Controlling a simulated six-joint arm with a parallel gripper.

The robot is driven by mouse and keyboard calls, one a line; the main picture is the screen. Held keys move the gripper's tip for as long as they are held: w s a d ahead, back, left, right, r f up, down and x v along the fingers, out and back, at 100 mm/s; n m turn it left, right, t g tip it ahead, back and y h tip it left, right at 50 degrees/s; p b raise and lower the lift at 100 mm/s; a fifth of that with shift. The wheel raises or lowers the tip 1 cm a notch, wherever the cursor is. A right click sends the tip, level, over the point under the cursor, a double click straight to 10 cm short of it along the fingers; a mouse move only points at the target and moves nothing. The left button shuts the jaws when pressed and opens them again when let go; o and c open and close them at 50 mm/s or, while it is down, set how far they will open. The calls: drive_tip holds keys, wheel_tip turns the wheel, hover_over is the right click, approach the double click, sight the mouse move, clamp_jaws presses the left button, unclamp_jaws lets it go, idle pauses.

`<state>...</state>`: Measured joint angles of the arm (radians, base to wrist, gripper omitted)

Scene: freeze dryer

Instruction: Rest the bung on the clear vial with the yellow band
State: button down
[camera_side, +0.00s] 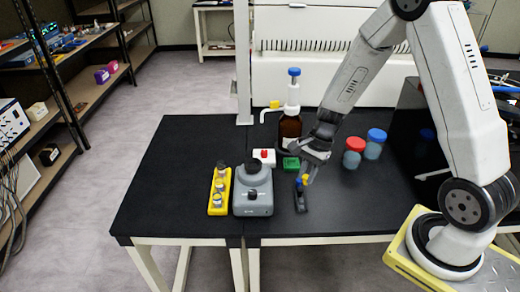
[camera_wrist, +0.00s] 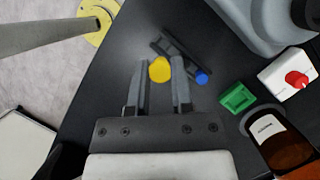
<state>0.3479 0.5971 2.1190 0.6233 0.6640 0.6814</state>
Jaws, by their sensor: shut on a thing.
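My gripper (camera_side: 307,172) is at the right of the grey machine, fingers pointing down. In the wrist view my gripper (camera_wrist: 160,62) is shut on a yellow round piece, which I take to be the bung (camera_wrist: 159,70). The bung (camera_side: 305,178) shows as a small yellow spot at the fingertips. It is over or close to a small dark holder (camera_wrist: 181,47); I cannot tell if they touch. A blue piece (camera_wrist: 202,77) is at the holder's near end. Small vials (camera_side: 219,187) stand in a yellow rack (camera_side: 215,210) at left; their bands are too small to tell.
The grey machine (camera_side: 253,192) stands between the yellow rack and the dark holder. Behind are a green block (camera_side: 291,163), a white box with a red knob (camera_side: 264,157) and a brown bottle (camera_side: 289,130). Two capped jars (camera_side: 375,146) (camera_side: 353,153) stand right. The table's left part is clear.

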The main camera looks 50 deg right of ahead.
drive_tip(key=shift+r, duration=0.1)
wheel_tip(320, 180, up, 8)
drive_tip(key=shift+r, duration=0.15)
drive_tip(key=w+a, duration=0.2)
drive_tip(key=w, duration=0.5)
drive_tip(key=w+a, duration=0.3)
drive_tip(key=w, duration=0.4)
hover_over(216, 178)
drive_tip(key=d, duration=0.1)
drive_tip(key=shift+d+f, duration=0.2)
drive_tip(key=shift+f, duration=2.35)
drive_tip(key=shift+f, duration=0.25)
drive_tip(key=shift+f, duration=2.8)
drive_tip(key=shift+f, duration=0.65)
